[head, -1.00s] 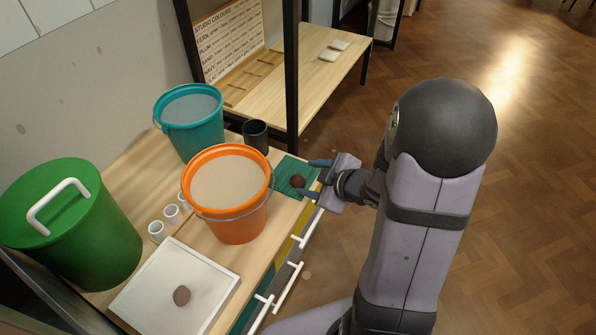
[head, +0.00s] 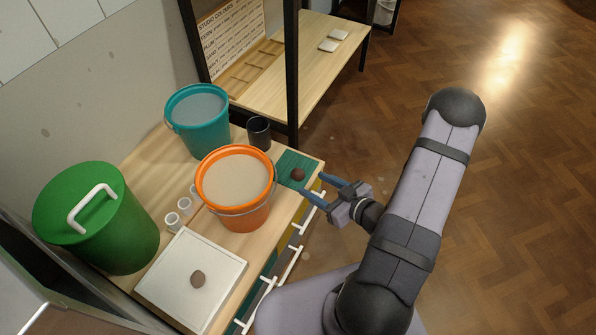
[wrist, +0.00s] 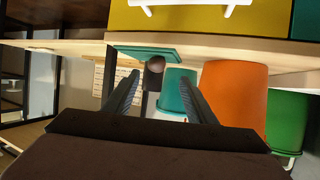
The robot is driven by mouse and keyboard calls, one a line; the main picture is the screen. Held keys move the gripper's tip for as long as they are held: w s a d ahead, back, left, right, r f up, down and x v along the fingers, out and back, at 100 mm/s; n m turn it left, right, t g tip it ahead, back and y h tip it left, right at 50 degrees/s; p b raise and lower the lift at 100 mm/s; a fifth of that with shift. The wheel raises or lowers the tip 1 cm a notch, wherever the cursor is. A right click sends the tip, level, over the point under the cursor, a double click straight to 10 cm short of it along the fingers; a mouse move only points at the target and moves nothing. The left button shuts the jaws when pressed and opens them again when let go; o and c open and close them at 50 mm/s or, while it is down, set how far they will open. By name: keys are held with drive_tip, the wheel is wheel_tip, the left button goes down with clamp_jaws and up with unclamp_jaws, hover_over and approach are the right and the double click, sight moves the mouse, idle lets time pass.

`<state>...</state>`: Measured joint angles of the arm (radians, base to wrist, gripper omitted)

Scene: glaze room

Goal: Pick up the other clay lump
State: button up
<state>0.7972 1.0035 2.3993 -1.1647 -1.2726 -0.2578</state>
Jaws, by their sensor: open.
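One brown clay lump (head: 297,174) sits on the green mat (head: 284,164) at the right end of the bench. Another clay lump (head: 198,279) lies on the white square slab (head: 222,262) at the bench's front left. My gripper (head: 312,185) is open and empty just off the bench's right edge, its fingers pointing at the lump on the mat. In the wrist view, which is upside down, that lump (wrist: 155,64) shows ahead between the fingers, apart from them. The lump on the slab is not visible in the wrist view.
An orange bucket (head: 243,210) stands between the mat and the slab. A teal bucket (head: 198,125), a dark cup (head: 259,133), small white cups (head: 172,221) and a green lidded bin (head: 95,215) are also on the bench. White drawer handles (head: 290,266) project along the front.

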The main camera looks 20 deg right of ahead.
sight(302, 176)
drive_tip(key=shift+d+b+x, duration=0.2)
drive_tip(key=shift+b+x, duration=0.5)
drive_tip(key=shift+x, duration=1.15)
drive_tip(key=shift+d+b+x, duration=0.2)
drive_tip(key=shift+b+x, duration=0.5)
drive_tip(key=shift+x, duration=1.1)
drive_tip(key=shift+w+f, duration=0.15)
drive_tip(key=shift+c, duration=0.6)
drive_tip(key=c, duration=1)
